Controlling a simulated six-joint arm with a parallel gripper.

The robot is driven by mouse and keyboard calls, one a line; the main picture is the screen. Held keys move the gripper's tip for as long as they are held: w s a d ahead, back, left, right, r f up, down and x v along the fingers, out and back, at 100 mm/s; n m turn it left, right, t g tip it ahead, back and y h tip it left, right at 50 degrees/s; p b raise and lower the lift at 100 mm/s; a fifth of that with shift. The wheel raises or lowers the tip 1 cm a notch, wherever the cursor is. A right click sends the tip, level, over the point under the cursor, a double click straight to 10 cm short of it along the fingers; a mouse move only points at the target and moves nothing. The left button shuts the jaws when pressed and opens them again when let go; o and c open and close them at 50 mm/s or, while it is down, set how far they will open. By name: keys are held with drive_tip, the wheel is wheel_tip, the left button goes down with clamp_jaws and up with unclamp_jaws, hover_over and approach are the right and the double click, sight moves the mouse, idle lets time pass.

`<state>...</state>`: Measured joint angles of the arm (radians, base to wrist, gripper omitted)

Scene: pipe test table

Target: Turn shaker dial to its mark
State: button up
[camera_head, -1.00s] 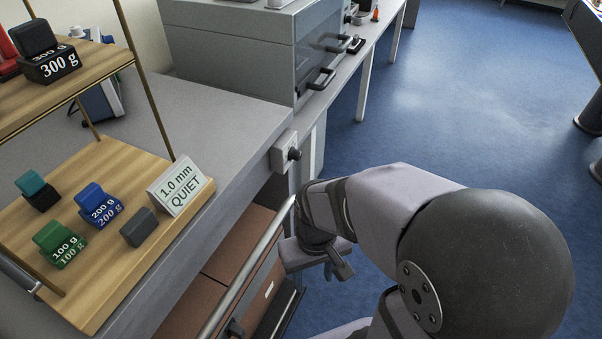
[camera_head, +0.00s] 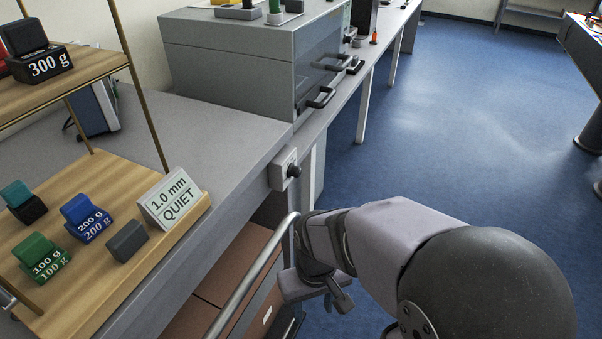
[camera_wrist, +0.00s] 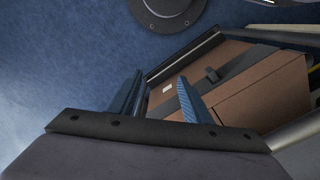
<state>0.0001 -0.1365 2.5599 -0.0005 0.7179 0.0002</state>
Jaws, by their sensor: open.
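The dial is not in the wrist view.
A curved metal rail (camera_head: 255,275) and brown drawers (camera_head: 238,290) lie left of my gripper. A wooden rack (camera_head: 120,262) holds several weights and a "1.0 mm QUIET" sign (camera_head: 170,199). A grey cabinet (camera_head: 235,70) stands behind. The blue floor (camera_head: 460,130) at right is open.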

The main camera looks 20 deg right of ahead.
drive_tip(key=s+d+f+m+g+b, duration=0.25)
drive_tip(key=s+d+f+b, duration=0.2)
drive_tip(key=f, duration=0.45)
drive_tip(key=m+t+y+b, duration=0.8)
drive_tip(key=m+t+y, duration=0.6)
drive_tip(key=m, duration=1.3)
approach(300, 172)
drive_tip(key=a+t+h, duration=0.1)
drive_tip(key=a, duration=0.1)
drive_tip(key=shift+b+x, duration=0.4)
drive_tip(key=shift+x, duration=3.2)
drive_tip(key=shift+w+d, duration=0.2)
